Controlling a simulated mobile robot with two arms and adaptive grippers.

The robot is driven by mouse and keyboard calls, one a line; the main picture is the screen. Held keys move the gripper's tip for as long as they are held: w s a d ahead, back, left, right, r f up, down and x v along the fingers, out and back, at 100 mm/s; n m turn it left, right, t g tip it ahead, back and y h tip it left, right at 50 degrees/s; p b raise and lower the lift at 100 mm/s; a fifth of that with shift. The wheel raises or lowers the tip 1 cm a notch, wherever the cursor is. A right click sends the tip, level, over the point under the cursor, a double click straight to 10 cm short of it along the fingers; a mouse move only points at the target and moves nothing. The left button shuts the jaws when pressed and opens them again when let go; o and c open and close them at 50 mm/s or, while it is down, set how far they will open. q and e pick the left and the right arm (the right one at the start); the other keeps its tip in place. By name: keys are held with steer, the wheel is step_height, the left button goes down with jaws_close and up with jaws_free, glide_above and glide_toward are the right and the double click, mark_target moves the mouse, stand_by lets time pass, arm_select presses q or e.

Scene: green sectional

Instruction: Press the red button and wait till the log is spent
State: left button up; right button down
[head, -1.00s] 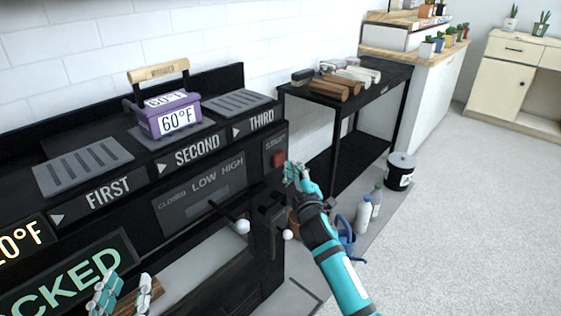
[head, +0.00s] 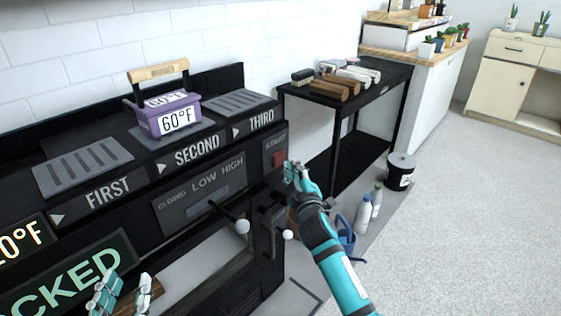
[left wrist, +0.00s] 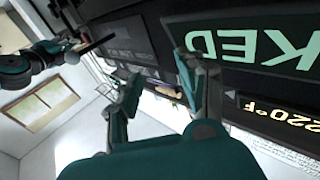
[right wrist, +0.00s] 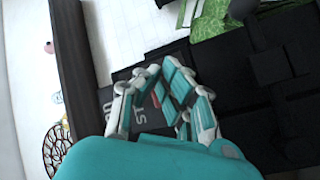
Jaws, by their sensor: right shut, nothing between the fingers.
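The red button (head: 278,159) sits on the START panel at the right end of the black stove front. My right gripper (head: 291,171) is shut and empty, right beside the button. In the right wrist view, the fingertips (right wrist: 172,85) partly cover the button, with a bit of red showing (right wrist: 157,94); I cannot tell whether they touch it. My left gripper (head: 125,288) is open, low in front of the stove's lit LOCKED display (head: 75,275). A brown piece shows between or behind its fingers, too hidden to identify. Several logs (head: 335,89) lie on the black side table.
A purple box marked 60°F (head: 178,122) stands on the SECOND burner. White-knobbed levers (head: 242,226) stick out below the LOW HIGH slot. Bottles (head: 363,212), a blue watering can (head: 346,236) and a dark bucket (head: 401,170) stand on the floor. The floor at right is clear.

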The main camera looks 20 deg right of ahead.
arm_select(q)
steer(key=shift+r, duration=0.3)
arm_select(e)
steer(key=shift+w+a, duration=0.2)
steer(key=shift+w, duration=0.1)
arm_select(q)
steer(key=shift+s+d+r+t, duration=0.15)
steer(key=shift+r+t, duration=0.65)
steer(key=shift+r, duration=0.05)
arm_select(e)
steer(key=shift+w+a, duration=0.3)
steer(key=shift+w, duration=0.15)
steer(key=shift+s+d, duration=0.2)
steer(key=shift+s, duration=0.15)
arm_select(q)
steer(key=shift+a+f+g+y+p, duration=0.15)
steer(key=shift+f+g, duration=0.45)
steer(key=shift+f, duration=0.35)
steer(key=shift+a+f+g+y+p, duration=0.15)
steer(key=shift+f+g, duration=0.45)
steer(key=shift+f, duration=0.3)
steer(key=shift+a+f+g+y+p, duration=0.15)
steer(key=shift+f+g, duration=0.45)
steer(key=shift+f, duration=0.35)
arm_select(e)
steer(key=shift+s+d, duration=0.3)
steer(key=shift+s, duration=0.2)
